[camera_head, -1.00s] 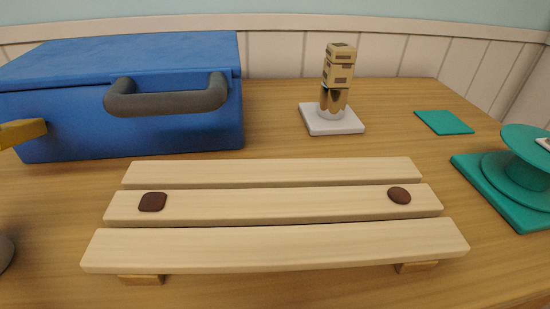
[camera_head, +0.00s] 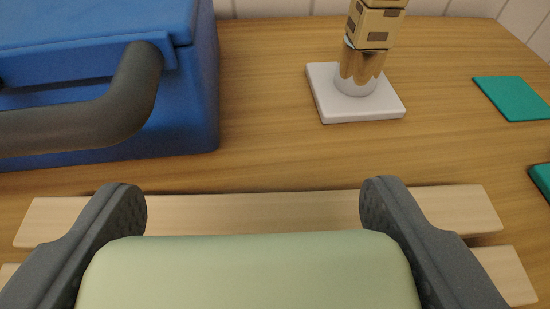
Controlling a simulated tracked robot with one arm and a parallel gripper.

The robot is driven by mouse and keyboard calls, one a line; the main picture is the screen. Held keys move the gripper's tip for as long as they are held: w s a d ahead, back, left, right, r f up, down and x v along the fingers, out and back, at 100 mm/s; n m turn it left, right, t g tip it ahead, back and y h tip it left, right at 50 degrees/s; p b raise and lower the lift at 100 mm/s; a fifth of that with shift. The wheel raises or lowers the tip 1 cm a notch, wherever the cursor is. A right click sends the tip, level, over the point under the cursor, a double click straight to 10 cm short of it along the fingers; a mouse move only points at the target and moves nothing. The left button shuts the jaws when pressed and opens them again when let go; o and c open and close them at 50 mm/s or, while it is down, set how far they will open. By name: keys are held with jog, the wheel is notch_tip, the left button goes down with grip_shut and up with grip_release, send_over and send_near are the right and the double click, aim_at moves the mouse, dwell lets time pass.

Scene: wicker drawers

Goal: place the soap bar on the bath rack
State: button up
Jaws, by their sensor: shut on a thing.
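My gripper (camera_head: 252,215) is shut on a pale green soap bar (camera_head: 250,275), with one dark grey finger at each side of it. The soap bar fills the bottom middle of the view, and its near part is cut off by the picture's edge. The bath rack (camera_head: 250,212), made of pale wooden slats, lies below and behind the soap bar. The gripper and soap hide much of the slats. I cannot tell whether the soap touches the rack.
A blue box (camera_head: 185,95) with a dark grey handle (camera_head: 100,110) stands at the upper left, near the left finger. A white base (camera_head: 335,105) bears a stacked wooden piece (camera_head: 375,25) behind the rack. A flat teal square (camera_head: 515,97) lies at right.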

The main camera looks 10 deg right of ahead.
aim_at(263, 262)
jog(key=shift+w+d+f, duration=0.15)
jog(key=shift+w+d, duration=0.05)
jog(key=shift+w, duration=0.45)
jog(key=shift+f+b, duration=0.6)
jog(key=shift+f, duration=1.05)
jog(key=shift+f, duration=0.1)
jog(key=o, duration=1)
jog(key=shift+s, duration=0.15)
jog(key=p+v, duration=0.2)
jog(key=v, duration=1)
